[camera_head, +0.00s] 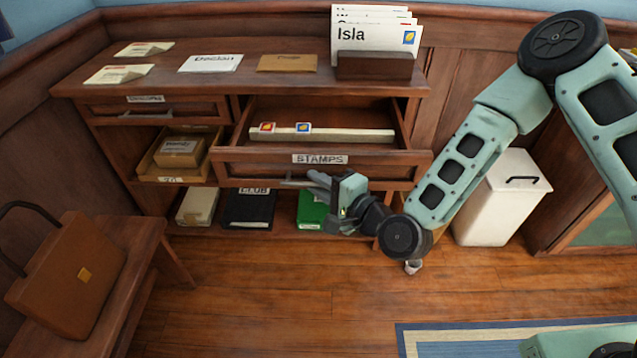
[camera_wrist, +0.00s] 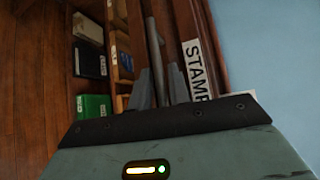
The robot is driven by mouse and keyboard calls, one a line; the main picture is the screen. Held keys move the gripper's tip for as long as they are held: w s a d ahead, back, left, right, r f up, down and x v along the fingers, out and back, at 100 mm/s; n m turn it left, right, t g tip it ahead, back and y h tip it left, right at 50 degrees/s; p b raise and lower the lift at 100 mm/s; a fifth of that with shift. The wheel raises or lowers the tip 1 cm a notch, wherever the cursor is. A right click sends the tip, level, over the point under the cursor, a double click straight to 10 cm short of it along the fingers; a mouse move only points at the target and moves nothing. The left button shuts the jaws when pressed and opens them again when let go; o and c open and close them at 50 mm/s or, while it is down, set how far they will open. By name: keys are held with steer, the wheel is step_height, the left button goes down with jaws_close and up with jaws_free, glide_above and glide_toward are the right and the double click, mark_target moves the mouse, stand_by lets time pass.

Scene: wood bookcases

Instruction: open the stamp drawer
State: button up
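The stamp drawer (camera_head: 322,167) is pulled out of the desk, its inside showing, with a "STAMPS" label on its front. In the wrist view its label (camera_wrist: 196,70) is partly cut off by my gripper body. The drawer's bar handle (camera_head: 296,184) runs along the lower front; in the wrist view the bar (camera_wrist: 154,50) lies between my two grey fingers. My gripper (camera_head: 320,180) is at the handle, below the label, and its fingers (camera_wrist: 160,78) look closed around the bar. The exact contact is partly hidden.
Two stamps (camera_head: 285,127) sit on a pale strip inside the drawer. A letter holder (camera_head: 374,66) stands on the desktop. A white bin (camera_head: 497,205) stands right of my forearm. A bag (camera_head: 68,285) rests on a bench at left. The floor (camera_head: 270,300) in front is clear.

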stand_by(0.4)
steer(key=p+v, duration=0.9)
steer(key=v, duration=0.8)
steer(key=shift+s, duration=0.2)
steer(key=shift+d, duration=0.1)
